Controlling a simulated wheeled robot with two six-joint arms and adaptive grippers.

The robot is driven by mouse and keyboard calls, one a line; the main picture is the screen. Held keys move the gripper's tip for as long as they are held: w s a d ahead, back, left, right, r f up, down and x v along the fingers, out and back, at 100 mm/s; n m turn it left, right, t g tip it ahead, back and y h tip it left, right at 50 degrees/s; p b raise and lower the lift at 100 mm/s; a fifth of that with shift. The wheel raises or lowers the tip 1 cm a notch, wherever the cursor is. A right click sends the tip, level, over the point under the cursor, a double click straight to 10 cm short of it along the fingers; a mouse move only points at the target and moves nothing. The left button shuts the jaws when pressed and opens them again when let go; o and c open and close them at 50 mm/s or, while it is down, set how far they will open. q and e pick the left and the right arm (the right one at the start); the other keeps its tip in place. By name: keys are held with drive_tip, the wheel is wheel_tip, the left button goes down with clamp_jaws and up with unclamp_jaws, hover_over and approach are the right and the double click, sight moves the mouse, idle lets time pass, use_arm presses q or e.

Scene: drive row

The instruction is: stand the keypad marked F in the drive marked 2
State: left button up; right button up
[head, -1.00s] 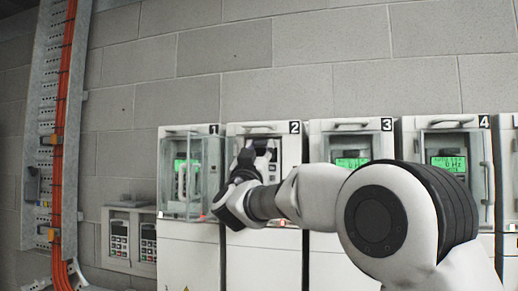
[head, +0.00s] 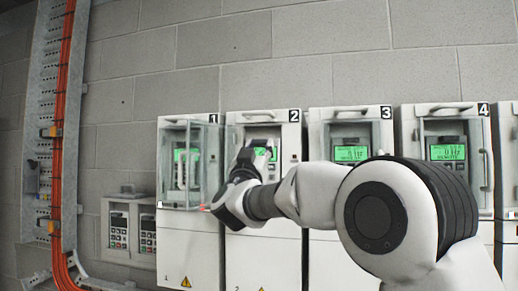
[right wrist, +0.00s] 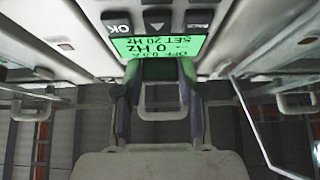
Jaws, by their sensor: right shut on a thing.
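The drive marked 2 (head: 264,256) stands second from the left in the row. My right gripper (head: 248,160) is in front of its upper bay and hides part of it. A keypad (head: 270,152) with a lit green screen is in that bay. In the right wrist view the keypad (right wrist: 160,46) shows upside down, reading 0 Hz and SET 20 Hz, with OK and arrow keys. My right gripper (right wrist: 158,75) is shut on it at its edge. I cannot read a letter mark on the keypad, nor tell whether it is fully seated. My left gripper is not in view.
A clear cover (right wrist: 258,125) stands out beside the bay. Drive 1 (head: 186,245), drive 3 (head: 350,125) and drive 4 (head: 455,125) stand close by with lit screens. A wall holder (head: 128,200) with two dark keypads hangs at the left, near orange cables (head: 62,130).

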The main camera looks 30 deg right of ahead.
drive_tip(key=o, duration=1.1)
drive_tip(key=shift+r, duration=0.1)
drive_tip(key=shift+o, duration=0.2)
drive_tip(key=shift+s, duration=0.1)
